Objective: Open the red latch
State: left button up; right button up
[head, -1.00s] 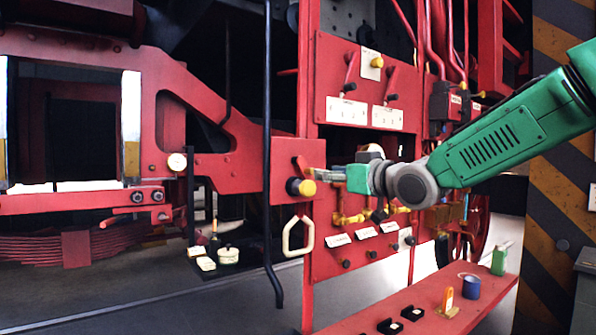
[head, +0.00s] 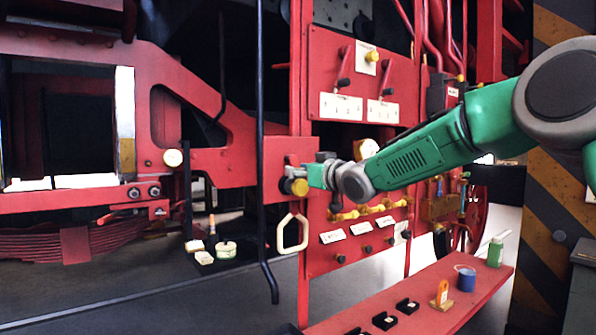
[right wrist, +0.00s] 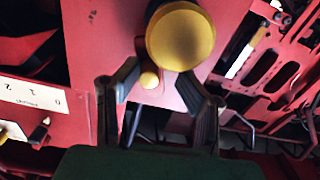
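My right gripper (head: 292,172) is at the red panel on the left of the control stand, in front of the upper part of a yellow-capped knob (head: 299,187). In the right wrist view the gripper (right wrist: 160,76) has its two fingers spread, with a gap between them. I see nothing gripped. My left gripper is out of view.
A cream loop handle (head: 293,233) hangs below the knob. A dark vertical pipe (head: 262,140) runs just left of it. Red levers (head: 344,62) and white label plates are above. A red bench (head: 410,300) with small items, including a green bottle (head: 495,251), stands at lower right.

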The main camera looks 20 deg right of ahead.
jog(key=shift+w+d+f, duration=0.1)
jog(key=shift+d+f, duration=0.1)
jog(key=shift+d, duration=0.4)
jog(key=shift+w+d+f, duration=0.1)
jog(key=shift+d+f, duration=0.1)
jog(key=shift+d, duration=0.4)
grip_shut()
jog(key=shift+s+a+r, duration=0.1)
jog(key=shift+s+a, duration=0.05)
jog(key=shift+a, duration=0.3)
jog(key=shift+d+r+n, duration=0.2)
jog(key=shift+d+n, duration=0.15)
jog(key=shift+n, duration=0.45)
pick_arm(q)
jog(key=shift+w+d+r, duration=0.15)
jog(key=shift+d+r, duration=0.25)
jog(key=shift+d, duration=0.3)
pick_arm(e)
jog(key=shift+w+d+r+n, duration=0.15)
jog(key=shift+r+n, duration=0.2)
jog(key=shift+n, duration=1)
jog(key=shift+w+d+r+n, duration=0.15)
jog(key=shift+r+n, duration=0.15)
jog(key=shift+n, duration=1)
jog(key=shift+d+r+n, duration=0.15)
jog(key=shift+r+n, duration=0.2)
jog(key=shift+n, duration=1)
jog(key=shift+r, duration=0.1)
